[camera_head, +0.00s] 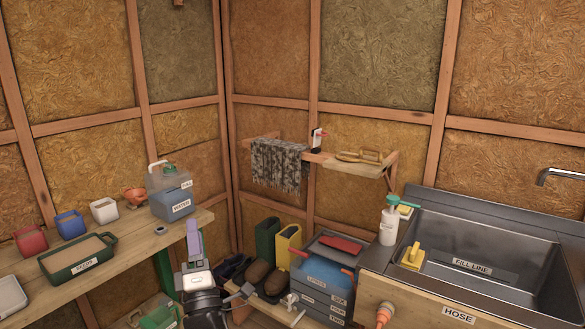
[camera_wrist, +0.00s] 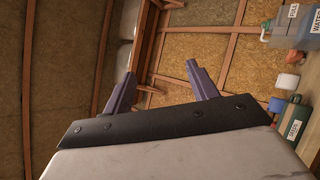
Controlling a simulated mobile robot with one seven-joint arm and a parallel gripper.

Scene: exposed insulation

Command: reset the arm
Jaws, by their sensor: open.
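My gripper (camera_wrist: 160,92) shows in the wrist view with its two purple fingers spread apart and nothing between them. In the head view my gripper (camera_head: 194,240) is at the lower middle, its purple finger pointing up, in front of the right end of the wooden bench (camera_head: 95,262). It appears apart from the bench and its items, though the exact gap cannot be told. My arm's wrist and pale hand show just below it, at the bottom edge of the picture.
A water container (camera_head: 172,205), a green bin (camera_head: 78,260) and several small pots stand on the bench. A shelf with a cloth (camera_head: 278,165) is on the back wall. Blue crates (camera_head: 325,280), boots and a metal sink (camera_head: 480,255) are at the right.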

